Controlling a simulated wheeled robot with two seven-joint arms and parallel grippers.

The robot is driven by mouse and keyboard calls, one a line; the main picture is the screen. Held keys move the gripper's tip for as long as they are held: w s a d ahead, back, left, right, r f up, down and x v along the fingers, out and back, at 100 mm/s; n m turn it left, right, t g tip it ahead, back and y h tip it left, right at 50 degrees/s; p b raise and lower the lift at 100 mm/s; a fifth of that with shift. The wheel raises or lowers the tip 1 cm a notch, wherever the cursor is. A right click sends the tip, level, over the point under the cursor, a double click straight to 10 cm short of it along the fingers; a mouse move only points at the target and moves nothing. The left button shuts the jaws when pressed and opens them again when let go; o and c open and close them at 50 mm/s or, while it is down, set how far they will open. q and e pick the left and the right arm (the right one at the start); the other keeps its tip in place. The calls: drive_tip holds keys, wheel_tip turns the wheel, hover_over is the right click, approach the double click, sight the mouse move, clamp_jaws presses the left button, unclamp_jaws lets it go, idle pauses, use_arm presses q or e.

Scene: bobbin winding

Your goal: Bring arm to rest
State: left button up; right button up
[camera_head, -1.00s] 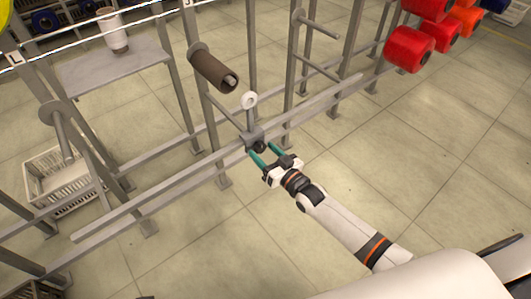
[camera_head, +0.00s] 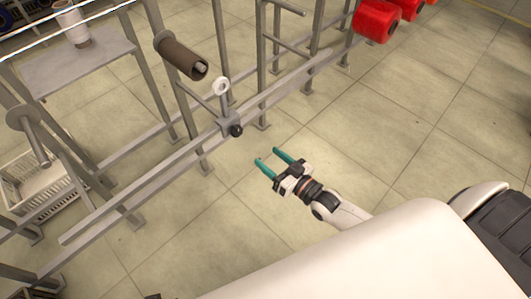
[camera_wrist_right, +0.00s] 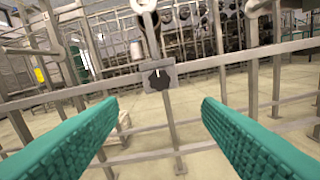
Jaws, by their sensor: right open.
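My right gripper (camera_head: 269,168) has teal fingers and is open and empty. It hangs over the tiled floor, apart from the metal frame. A grey box with a black knob (camera_head: 235,130) is fixed on the frame's rail, up and left of the fingertips. In the right wrist view the same knob (camera_wrist_right: 159,79) shows between the two spread teal fingers (camera_wrist_right: 160,108), farther off. My left gripper is not in view.
A brown bobbin (camera_head: 181,56) sits on a peg of the frame, with a white ring (camera_head: 221,86) below it. A red bobbin (camera_head: 376,20) is at the upper right. A white cone stands on a grey shelf (camera_head: 85,65). A white crate (camera_head: 40,185) is at left.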

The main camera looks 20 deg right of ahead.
drive_tip(key=shift+f, duration=0.1)
idle(0.4)
